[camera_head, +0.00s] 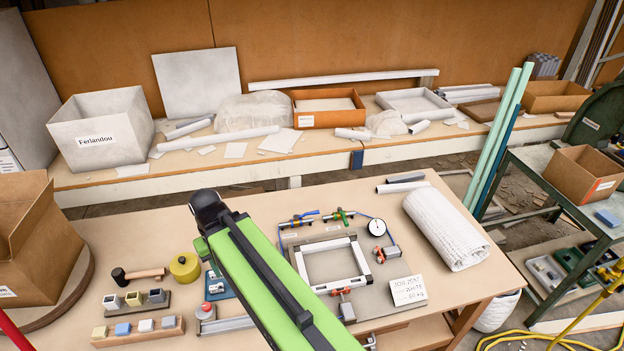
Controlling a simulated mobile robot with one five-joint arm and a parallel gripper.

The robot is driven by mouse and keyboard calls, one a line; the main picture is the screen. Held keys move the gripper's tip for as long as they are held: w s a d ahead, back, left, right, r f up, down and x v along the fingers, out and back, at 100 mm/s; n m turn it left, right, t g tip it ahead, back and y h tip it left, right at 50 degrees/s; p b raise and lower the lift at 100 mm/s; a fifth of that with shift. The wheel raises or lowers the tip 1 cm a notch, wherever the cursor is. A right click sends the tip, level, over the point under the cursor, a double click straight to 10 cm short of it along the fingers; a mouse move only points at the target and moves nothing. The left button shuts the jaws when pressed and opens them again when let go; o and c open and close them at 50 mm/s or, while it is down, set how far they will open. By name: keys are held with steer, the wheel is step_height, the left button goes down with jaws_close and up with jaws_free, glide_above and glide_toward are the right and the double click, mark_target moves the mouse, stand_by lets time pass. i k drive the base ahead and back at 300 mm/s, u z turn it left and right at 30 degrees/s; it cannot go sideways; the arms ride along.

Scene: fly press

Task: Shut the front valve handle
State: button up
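A fixture board with a white square frame (301,262) lies on the near table, and small valves sit around the frame. The front valve (346,309) is at the frame's near edge, with a red handle (342,291); its exact turn is too small to tell. A valve with a blue handle (305,216) and one with a green handle (342,214) stand at the far edge. Another red-handled valve (384,253) is at the right edge, near a round gauge (377,227). My green and black arm crosses the table left of the frame. My gripper does not show.
A job card (408,290) stands right of the front valve. A white roll (445,230) and grey tubes (402,184) lie farther right and back. A hammer (139,275), yellow tin (184,267) and small blocks are at the left. A cardboard box (40,240) stands far left.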

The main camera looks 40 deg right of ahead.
mark_target(295, 216)
steer(key=z, duration=1.1)
